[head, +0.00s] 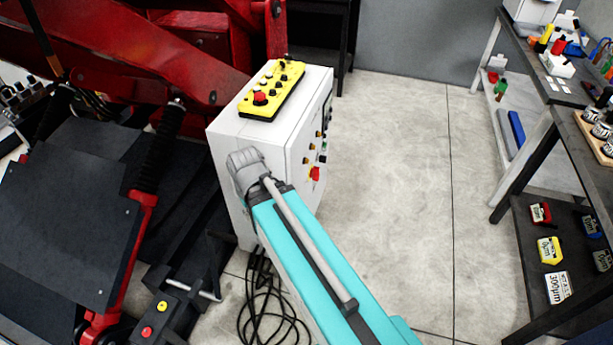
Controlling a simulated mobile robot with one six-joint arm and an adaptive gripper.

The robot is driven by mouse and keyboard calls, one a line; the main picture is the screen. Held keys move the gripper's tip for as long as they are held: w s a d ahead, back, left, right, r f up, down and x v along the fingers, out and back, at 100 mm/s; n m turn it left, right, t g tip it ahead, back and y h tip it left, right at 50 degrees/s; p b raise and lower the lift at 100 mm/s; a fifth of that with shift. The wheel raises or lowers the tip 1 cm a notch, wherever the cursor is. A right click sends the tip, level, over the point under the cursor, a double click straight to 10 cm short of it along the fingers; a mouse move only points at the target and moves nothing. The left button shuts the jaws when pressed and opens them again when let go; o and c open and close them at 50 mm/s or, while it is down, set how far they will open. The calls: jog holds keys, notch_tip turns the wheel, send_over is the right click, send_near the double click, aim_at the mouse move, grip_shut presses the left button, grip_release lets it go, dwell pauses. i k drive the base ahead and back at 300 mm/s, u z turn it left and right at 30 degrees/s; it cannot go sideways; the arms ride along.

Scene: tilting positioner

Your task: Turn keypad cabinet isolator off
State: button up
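The white cabinet (238,140) stands in the middle of the head view, beside the red machine. Its right-hand face carries a column of small buttons and a dark panel (327,112) near the far edge. A red rotary handle on a yellow plate, which looks like the isolator (315,174), sits low on that face. The face is seen at a steep angle, so the handle's position cannot be read. My turquoise arm reaches up from the bottom, and its grey joint overlaps the cabinet's near side. I cannot make out my gripper or its fingers.
A yellow control box (272,92) with a red button lies on the cabinet top. Black cables (265,310) coil on the floor below. The red machine (130,50) fills the left. Workbenches (545,75) line the right. The floor (395,180) right of the cabinet is clear.

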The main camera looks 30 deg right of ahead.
aim_at(314, 174)
jog(key=u, duration=0.05)
jog(key=k, duration=1.35)
jog(key=z, duration=0.6)
jog(key=i, duration=1)
jog(key=z, duration=0.05)
